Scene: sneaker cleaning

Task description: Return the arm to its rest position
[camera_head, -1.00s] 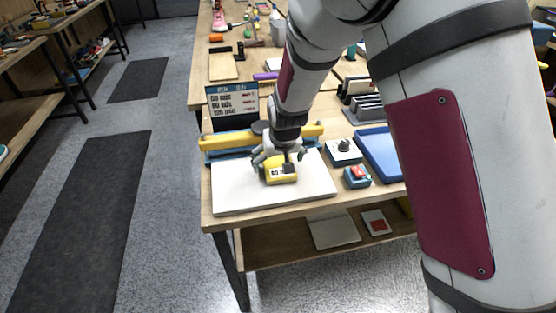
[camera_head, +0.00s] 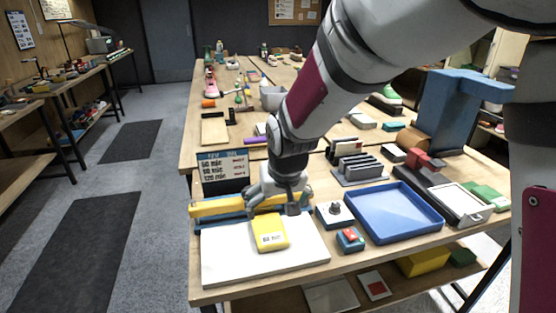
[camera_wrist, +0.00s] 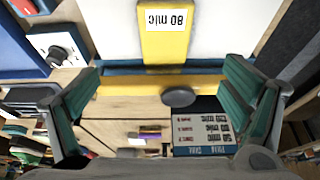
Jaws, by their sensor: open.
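My gripper (camera_head: 283,205) is open and empty, its fingers spread wide in the wrist view (camera_wrist: 163,100). In the head view it hangs near the yellow bar (camera_head: 225,207) behind the white board. A yellow block (camera_head: 269,230) with a white label lies on the white board (camera_head: 225,263), apart from the fingers. In the wrist view the yellow block (camera_wrist: 165,42) reads "80 mic" upside down, ahead of the fingers. My arm reaches in from the upper right.
A dark sign (camera_head: 222,168) with micron sizes stands behind the yellow bar. A dial box (camera_head: 334,214), a red-button box (camera_head: 350,240), a blue tray (camera_head: 391,212) and a grey slotted rack (camera_head: 357,170) stand to the right. A large blue stand (camera_head: 455,112) is farther right.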

